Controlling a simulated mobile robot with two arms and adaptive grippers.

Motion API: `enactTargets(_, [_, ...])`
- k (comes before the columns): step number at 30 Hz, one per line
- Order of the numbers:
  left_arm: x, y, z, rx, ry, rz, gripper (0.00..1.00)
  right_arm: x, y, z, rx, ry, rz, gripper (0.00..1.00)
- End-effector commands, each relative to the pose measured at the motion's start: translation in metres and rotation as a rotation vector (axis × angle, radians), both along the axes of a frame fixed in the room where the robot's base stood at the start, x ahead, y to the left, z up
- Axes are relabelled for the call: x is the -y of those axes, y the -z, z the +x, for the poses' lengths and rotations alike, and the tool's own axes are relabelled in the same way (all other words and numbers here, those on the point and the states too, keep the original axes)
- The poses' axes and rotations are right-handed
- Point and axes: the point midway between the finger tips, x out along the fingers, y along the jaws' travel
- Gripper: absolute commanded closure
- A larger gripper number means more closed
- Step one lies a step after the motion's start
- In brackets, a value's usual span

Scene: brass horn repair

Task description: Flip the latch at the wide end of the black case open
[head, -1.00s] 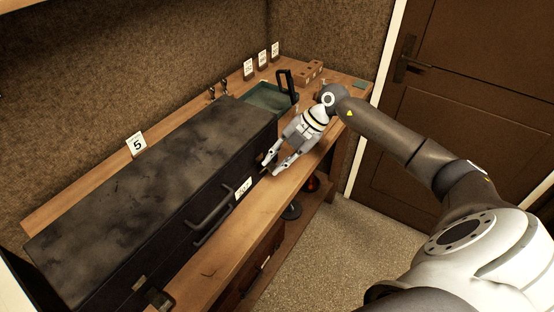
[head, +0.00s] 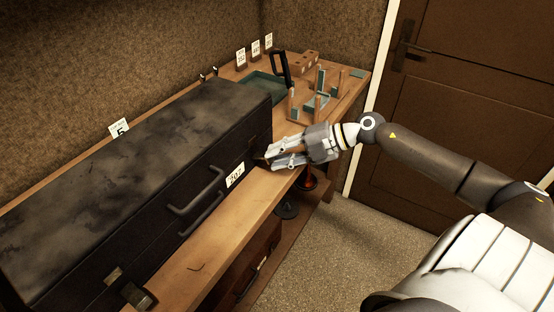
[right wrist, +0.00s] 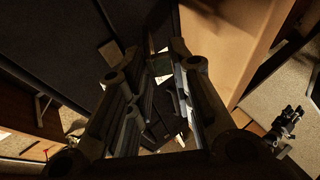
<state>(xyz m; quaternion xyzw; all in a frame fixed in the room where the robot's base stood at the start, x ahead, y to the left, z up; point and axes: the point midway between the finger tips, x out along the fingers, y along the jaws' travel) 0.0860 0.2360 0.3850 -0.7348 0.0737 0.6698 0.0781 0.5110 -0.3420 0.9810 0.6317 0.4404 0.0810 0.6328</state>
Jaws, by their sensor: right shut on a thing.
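The long black case (head: 120,150) lies shut on the wooden bench, with a handle (head: 195,192) and a white number tag (head: 235,175) on its front. My right gripper (head: 267,158) is level at the front of the case's far right end, its fingers pointing left. It is shut on a small latch there, mostly hidden by the fingers in the head view. In the right wrist view a small dull greenish-brass piece, seemingly the latch (right wrist: 159,64), sits between the fingertips. Another latch (head: 138,295) sticks out at the near left end. My left gripper is out of view.
A green tray (head: 262,88) and a black-handled tool (head: 280,68) lie behind the case's right end. Wooden blocks and a rack of green pieces (head: 318,100) stand at the bench's far right. A narrow bare bench strip (head: 225,215) runs before the case.

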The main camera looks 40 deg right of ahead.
Motion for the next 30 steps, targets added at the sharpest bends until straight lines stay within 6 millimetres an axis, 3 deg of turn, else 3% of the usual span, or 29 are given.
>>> enactTargets(1, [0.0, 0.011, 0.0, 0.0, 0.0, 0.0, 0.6, 0.0, 0.013, -0.003, 0.023, 0.001, 0.018, 1.0])
enactTargets(12, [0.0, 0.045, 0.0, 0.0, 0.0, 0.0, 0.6, 0.001, 0.027, -0.005, 0.245, -0.001, 0.109, 1.0])
enactTargets(30, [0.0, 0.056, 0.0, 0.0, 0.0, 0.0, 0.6, 0.0, 0.031, -0.006, 0.319, -0.007, 0.135, 1.0])
